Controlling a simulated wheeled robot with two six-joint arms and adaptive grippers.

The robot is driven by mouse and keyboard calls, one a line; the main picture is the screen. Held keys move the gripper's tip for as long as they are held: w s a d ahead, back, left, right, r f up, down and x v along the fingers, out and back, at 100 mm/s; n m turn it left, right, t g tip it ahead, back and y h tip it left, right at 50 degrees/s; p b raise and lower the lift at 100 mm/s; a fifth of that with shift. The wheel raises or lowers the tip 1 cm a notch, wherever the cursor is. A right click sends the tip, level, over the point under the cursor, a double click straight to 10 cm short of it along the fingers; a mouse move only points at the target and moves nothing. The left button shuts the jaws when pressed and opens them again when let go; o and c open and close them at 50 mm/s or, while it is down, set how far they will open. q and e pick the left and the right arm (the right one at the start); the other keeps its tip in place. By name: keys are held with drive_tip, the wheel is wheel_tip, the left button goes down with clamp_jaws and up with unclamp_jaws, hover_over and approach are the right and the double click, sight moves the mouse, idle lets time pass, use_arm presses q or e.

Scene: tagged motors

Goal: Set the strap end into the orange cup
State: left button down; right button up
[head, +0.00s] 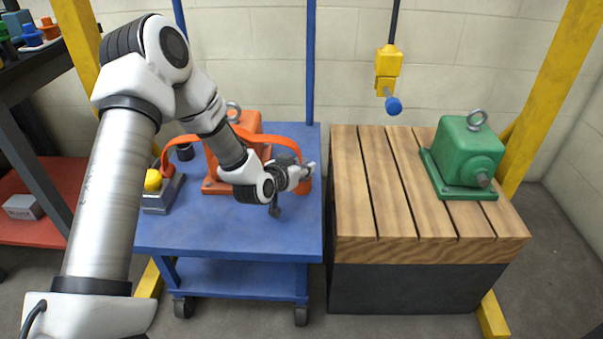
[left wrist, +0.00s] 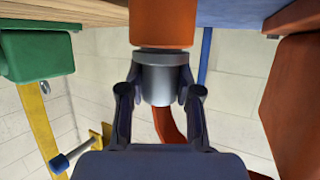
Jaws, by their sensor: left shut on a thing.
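My left gripper (head: 300,178) is shut on the strap end, over the right side of the blue cart. In the left wrist view, the strap end (left wrist: 158,82) is a grey metal cylinder between the two fingers (left wrist: 160,95). The orange strap (left wrist: 170,125) trails from it; in the head view the strap (head: 270,136) arches over the orange motor (head: 248,122). The orange cup (head: 305,186) stands near the cart's right edge, partly hidden by the gripper. In the left wrist view the cup (left wrist: 163,22) lines up with the strap end and meets its collar; I cannot tell whether any of it is inside.
The blue cart top (head: 225,235) is clear at the front. A box with a yellow button (head: 152,180) stands at its left. A green motor (head: 465,155) sits on the wooden bench (head: 355,190) at right. A yellow hoist block with a blue tip (head: 388,70) hangs above the bench.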

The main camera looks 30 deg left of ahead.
use_arm(q)
drive_tip(key=shift+f, duration=0.15)
drive_tip(key=c, duration=0.8)
unclamp_jaws()
drive_tip(key=shift+f, duration=0.1)
drive_tip(key=shift+r, duration=0.3)
drive_tip(key=p+v, duration=0.6)
drive_tip(key=v, duration=0.6)
